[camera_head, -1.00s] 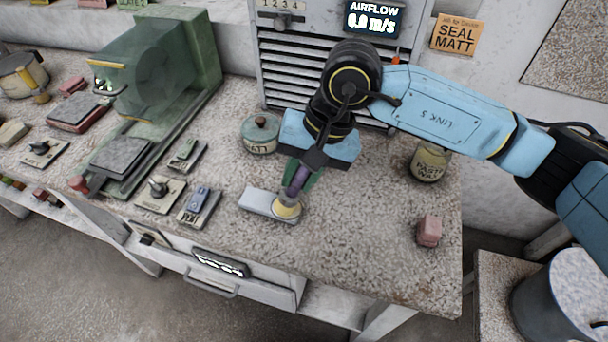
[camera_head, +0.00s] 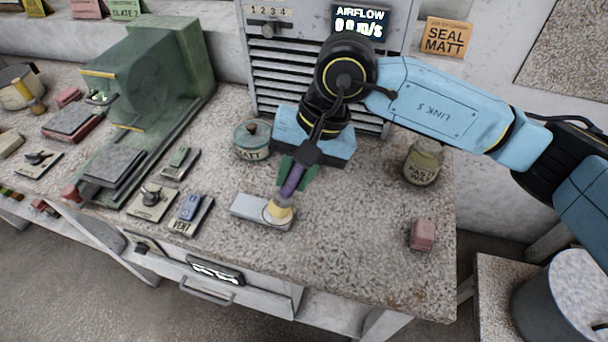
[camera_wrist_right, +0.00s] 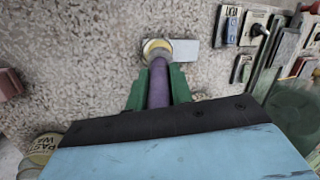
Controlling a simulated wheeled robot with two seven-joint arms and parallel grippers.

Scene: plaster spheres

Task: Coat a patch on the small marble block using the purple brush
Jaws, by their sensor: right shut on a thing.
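The small marble block (camera_head: 250,208) is a pale grey slab lying flat on the speckled worktop. It also shows in the right wrist view (camera_wrist_right: 185,52). The purple brush (camera_head: 291,182) has a purple handle and a cream bristle head (camera_head: 279,210). My right gripper (camera_head: 297,175), with green fingers, is shut on the brush handle and holds it tilted, bristles down. The bristle head overlaps the block's right end; whether it presses on the surface is hard to tell. The brush handle also shows between the fingers in the right wrist view (camera_wrist_right: 158,85). My left gripper is out of view.
A teal-lidded MATT jar (camera_head: 252,140) stands behind the block and a PASTE WAX jar (camera_head: 423,162) to the right. A pink block (camera_head: 423,234) sits near the right edge. Switch plates, including VENT (camera_head: 190,214), and a green machine (camera_head: 165,75) occupy the left.

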